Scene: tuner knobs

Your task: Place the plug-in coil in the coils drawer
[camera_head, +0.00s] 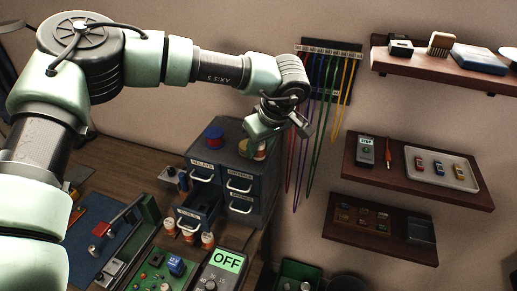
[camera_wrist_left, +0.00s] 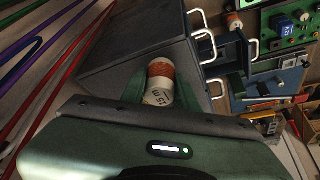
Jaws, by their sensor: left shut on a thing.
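My left gripper (camera_head: 272,128) is shut on a plug-in coil (camera_wrist_left: 160,82), a white cylinder with an orange-red band, held between the fingers in the left wrist view. In the head view the held coil (camera_head: 260,152) shows partly below the fingers, at the upper right of the dark drawer cabinet (camera_head: 256,183). One lower-left drawer (camera_head: 198,205) is pulled open; its label is too small to read surely. It also shows open in the left wrist view (camera_wrist_left: 236,52). The gripper is above and to the right of this drawer. My right gripper is not in view.
Several orange-and-white coils (camera_head: 187,233) stand on the bench before the open drawer. A red-and-blue spool (camera_head: 213,138) sits on the cabinet. Coloured cables (camera_head: 318,120) hang on the wall to the right. A meter reading OFF (camera_head: 222,268) is at the front.

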